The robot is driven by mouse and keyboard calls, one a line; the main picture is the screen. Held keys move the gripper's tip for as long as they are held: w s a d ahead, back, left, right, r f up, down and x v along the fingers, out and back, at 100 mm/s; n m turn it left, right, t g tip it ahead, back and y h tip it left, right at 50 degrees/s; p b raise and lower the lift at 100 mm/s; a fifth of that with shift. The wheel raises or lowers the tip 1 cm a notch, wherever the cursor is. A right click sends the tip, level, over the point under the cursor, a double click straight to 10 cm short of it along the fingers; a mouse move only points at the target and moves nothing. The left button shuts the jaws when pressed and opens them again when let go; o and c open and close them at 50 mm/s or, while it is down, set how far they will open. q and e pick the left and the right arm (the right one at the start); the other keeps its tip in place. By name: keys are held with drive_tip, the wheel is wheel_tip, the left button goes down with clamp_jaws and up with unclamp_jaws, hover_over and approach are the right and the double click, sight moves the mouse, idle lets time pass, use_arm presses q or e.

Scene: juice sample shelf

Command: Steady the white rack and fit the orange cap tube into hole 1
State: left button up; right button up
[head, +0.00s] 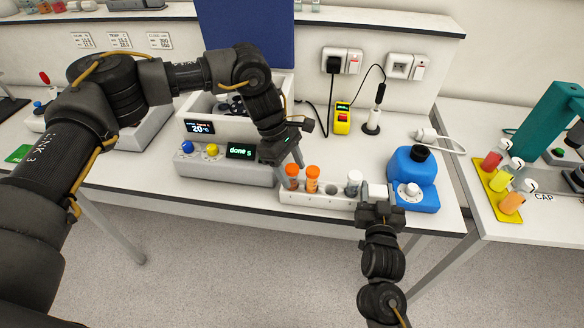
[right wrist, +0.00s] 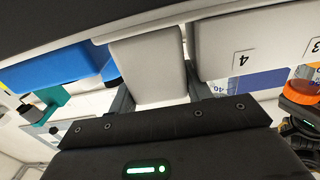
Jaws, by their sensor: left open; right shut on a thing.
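The white rack (head: 318,199) lies along the front of the bench. Two tubes with orange caps, the leftmost (head: 292,171) and its neighbour (head: 312,171), stand upright at its left end. The leftmost is at the end position away from label 4; its seating depth is hard to tell. My left gripper (head: 292,157) is open just above and behind the leftmost cap, apparently clear of it. My right gripper (head: 378,200) is shut on the rack's right end block, which fills the jaws in the right wrist view (right wrist: 148,70).
A grey device reading "done" (head: 225,168) stands left of the rack. A yellow tube stand (head: 497,200) is at far right.

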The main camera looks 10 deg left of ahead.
use_arm(q)
drive_tip(key=v, duration=1.2)
idle(0.5)
use_arm(e)
drive_tip(key=o, duration=1.2)
drive_tip(key=shift+o, duration=0.2)
drive_tip(key=s, duration=1.2)
use_arm(q)
drive_tip(key=shift+d, duration=0.15)
use_arm(e)
drive_tip(key=shift+d, duration=0.1)
